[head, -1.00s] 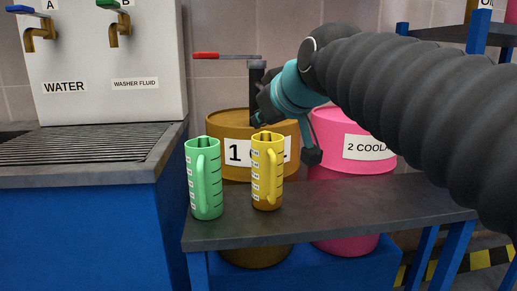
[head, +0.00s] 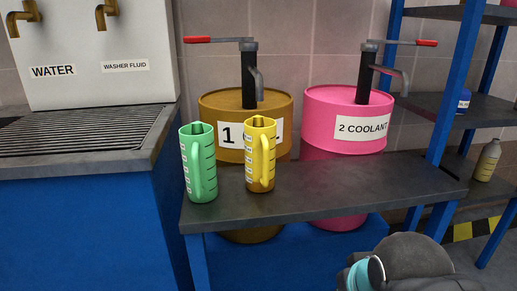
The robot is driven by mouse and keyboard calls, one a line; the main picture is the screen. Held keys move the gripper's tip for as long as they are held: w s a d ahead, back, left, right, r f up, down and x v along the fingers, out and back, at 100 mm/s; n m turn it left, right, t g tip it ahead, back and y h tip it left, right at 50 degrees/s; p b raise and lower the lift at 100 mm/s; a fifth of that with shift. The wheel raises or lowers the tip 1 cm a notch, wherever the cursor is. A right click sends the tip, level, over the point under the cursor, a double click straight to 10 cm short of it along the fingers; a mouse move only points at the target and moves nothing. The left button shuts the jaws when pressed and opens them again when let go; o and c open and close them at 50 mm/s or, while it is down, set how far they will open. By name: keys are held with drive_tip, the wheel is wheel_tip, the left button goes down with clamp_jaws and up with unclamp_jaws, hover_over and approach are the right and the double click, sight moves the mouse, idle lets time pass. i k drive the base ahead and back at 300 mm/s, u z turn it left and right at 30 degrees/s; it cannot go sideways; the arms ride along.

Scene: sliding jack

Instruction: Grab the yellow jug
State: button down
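The yellow jug (head: 261,155) stands upright on the dark bench (head: 330,190) in the head view, its handle facing me. A green jug (head: 198,163) stands close to its left, apart from it. Part of my arm, dark with a teal band, shows at the bottom right, below and in front of the bench. My gripper's fingers are not visible. Nothing touches the yellow jug.
Behind the bench stand a brown drum (head: 225,104) marked 1 and a pink drum (head: 345,100) labelled 2 COOLANT, each with a hand pump. A sink counter (head: 90,140) is at left, a blue shelf rack (head: 455,100) at right. The bench's right half is clear.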

sight(260, 131)
drive_tip(key=z, duration=3.3)
drive_tip(key=k, duration=2.2)
drive_tip(key=u, duration=1.7)
